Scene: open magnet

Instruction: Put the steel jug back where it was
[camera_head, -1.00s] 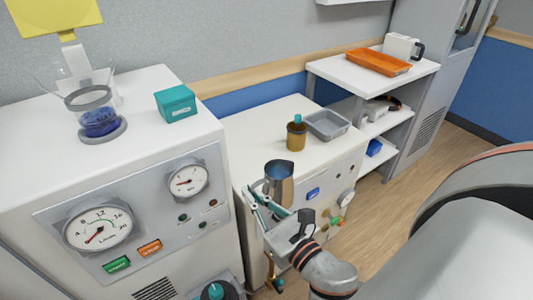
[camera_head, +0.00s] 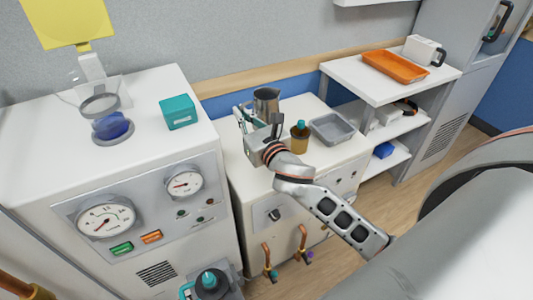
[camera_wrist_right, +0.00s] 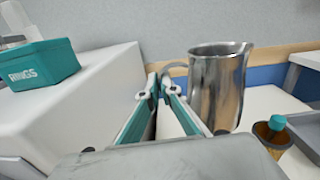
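The steel jug (camera_head: 266,102) is upright at the back left of the low white cabinet's top (camera_head: 305,170) in the head view. In the right wrist view the jug (camera_wrist_right: 220,85) stands just right of my fingers, its handle toward them. My right gripper (camera_head: 243,118) has its fingertips (camera_wrist_right: 160,82) close together at the handle, shut on it. The contact is partly hidden by the fingers. I cannot tell whether the jug's base touches the cabinet top. My left gripper is not in view.
An orange tray (camera_head: 395,66) lies on the shelf unit.

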